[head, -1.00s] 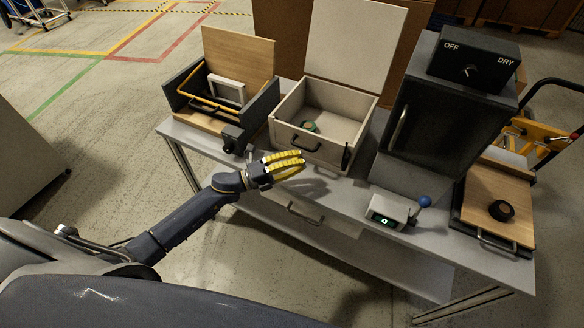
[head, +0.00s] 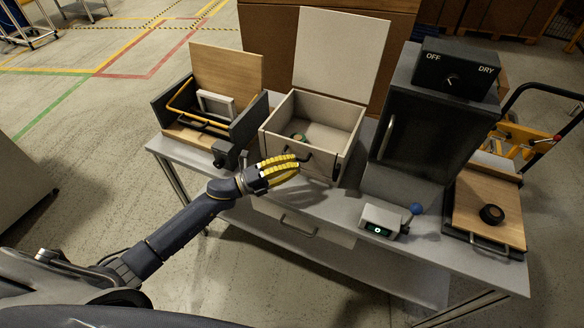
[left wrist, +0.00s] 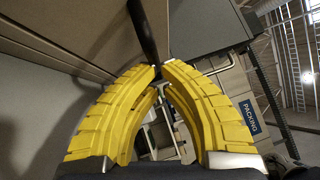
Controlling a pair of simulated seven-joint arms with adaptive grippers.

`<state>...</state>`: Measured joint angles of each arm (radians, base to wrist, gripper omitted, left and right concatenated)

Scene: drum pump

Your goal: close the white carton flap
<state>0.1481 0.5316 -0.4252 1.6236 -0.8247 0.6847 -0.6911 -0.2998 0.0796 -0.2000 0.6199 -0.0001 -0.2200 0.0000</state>
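The white carton is an open-topped box (head: 338,144) in the middle of the bench. Its white flap (head: 341,53) stands upright at the back edge, open. My right gripper is not in view.
A wooden-lidded box with a yellow bar (head: 182,98) stands left of the carton. A dark cabinet (head: 428,128) with an OFF/DRY dial box (head: 456,75) stands right. A small device with a blue knob (head: 416,209) sits in front. Bare bench (head: 340,200) lies between.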

